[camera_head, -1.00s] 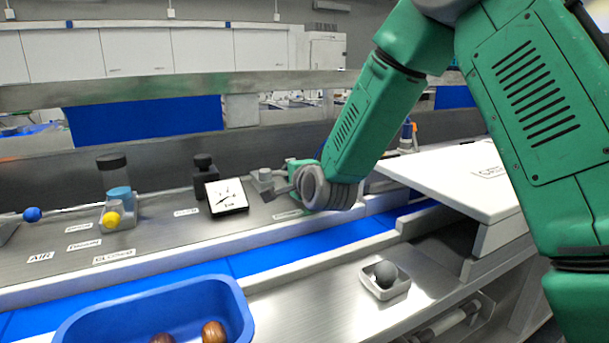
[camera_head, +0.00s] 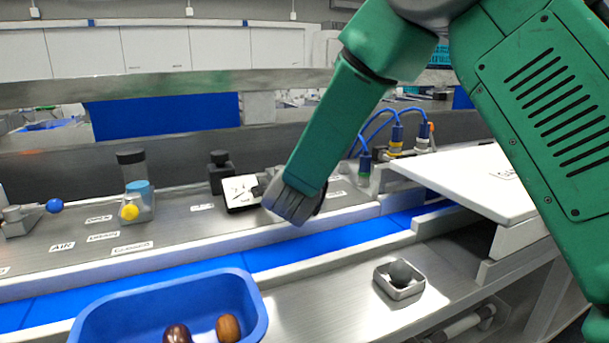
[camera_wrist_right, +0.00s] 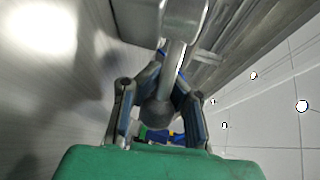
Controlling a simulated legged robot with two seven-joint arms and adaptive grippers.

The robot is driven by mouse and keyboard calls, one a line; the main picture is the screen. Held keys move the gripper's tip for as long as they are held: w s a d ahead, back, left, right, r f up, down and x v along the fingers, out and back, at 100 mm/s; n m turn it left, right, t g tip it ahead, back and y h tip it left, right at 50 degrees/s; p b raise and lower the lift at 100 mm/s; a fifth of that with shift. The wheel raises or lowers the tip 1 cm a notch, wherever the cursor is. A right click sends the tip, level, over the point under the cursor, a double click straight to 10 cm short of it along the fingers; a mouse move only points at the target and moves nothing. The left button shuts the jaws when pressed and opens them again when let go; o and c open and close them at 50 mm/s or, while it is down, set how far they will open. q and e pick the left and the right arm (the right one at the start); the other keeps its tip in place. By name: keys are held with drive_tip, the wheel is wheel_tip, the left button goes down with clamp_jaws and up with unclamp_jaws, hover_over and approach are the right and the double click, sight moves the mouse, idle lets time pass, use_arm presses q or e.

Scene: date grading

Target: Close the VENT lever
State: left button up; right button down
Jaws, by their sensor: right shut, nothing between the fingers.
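I cannot read a VENT label in any view. In the head view my right arm comes down from the upper right; its wrist end hides the panel behind it, and the fingertips do not show there. In the right wrist view my right gripper (camera_wrist_right: 158,72) is shut, with a grey bar ending in a dark round knob (camera_wrist_right: 157,113) in line with the fingers. That may be the VENT lever; I cannot tell whether they touch. A yellow-knobbed lever (camera_head: 130,211) and a blue-knobbed lever (camera_head: 54,206) stand on the left of the panel. My left gripper is not in view.
A white-faced gauge (camera_head: 240,191) stands beside my wrist. A blue bin (camera_head: 95,318) holding brown dates is at the front. A small square tray (camera_head: 399,292) sits on the metal shelf. A white board (camera_head: 470,184) lies at right, with blue cables behind my arm.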

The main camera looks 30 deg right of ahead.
drive_tip(key=shift+w+d+r, duration=0.1)
drive_tip(key=shift+r, duration=0.25)
drive_tip(key=c, duration=1.6)
unclamp_jaws()
drive_tip(key=shift+s, duration=0.2)
drive_tip(key=shift+a, duration=0.25)
drive_tip(key=shift+s+a, duration=0.2)
drive_tip(key=v, duration=1.1)
drive_tip(key=shift+s+a, duration=0.15)
